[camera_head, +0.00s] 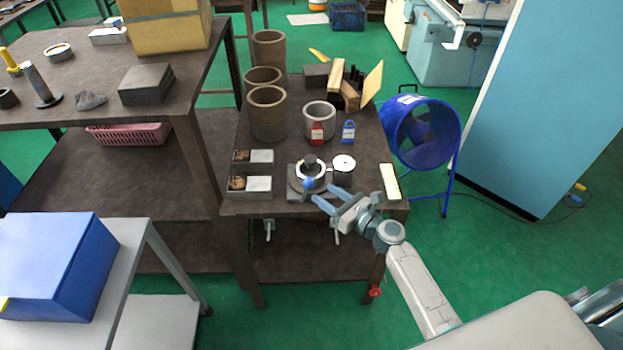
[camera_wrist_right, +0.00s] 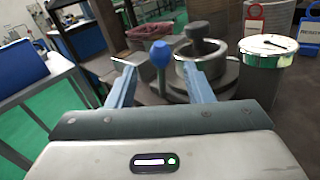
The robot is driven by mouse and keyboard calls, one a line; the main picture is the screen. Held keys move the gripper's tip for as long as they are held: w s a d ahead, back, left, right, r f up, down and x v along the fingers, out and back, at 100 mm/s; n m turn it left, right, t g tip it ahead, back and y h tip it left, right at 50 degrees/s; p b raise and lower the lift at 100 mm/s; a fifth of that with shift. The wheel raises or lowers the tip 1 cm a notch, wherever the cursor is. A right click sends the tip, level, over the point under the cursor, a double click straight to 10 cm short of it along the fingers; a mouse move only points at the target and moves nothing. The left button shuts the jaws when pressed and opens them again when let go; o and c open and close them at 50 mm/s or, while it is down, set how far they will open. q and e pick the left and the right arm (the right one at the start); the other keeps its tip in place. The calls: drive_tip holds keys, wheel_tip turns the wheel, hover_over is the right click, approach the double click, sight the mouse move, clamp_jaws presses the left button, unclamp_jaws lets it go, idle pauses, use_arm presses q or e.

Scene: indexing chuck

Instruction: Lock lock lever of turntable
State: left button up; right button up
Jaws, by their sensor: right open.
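The turntable (camera_head: 296,186) is a dark grey base with a bright metal ring and a dark knob on top, near the front edge of the brown table. Its lock lever (camera_head: 308,184) ends in a blue knob at the front of the ring. In the right wrist view the blue lever knob (camera_wrist_right: 160,54) stands upright between the lines of my two fingers. My right gripper (camera_head: 325,194) is open and empty, just front-right of the turntable. Its blue fingers point toward the lever; I cannot tell whether they touch it. My left gripper is not in view.
Brown cylinders (camera_head: 268,118), a grey ring (camera_head: 320,114), and red and blue tags (camera_head: 348,132) stand behind.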

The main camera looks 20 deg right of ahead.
sight(309, 184)
drive_tip(key=p+x, duration=0.1)
drive_tip(key=x, duration=0.6)
drive_tip(key=shift+w+a+f, duration=0.1)
drive_tip(key=shift+w, duration=0.05)
clamp_jaws()
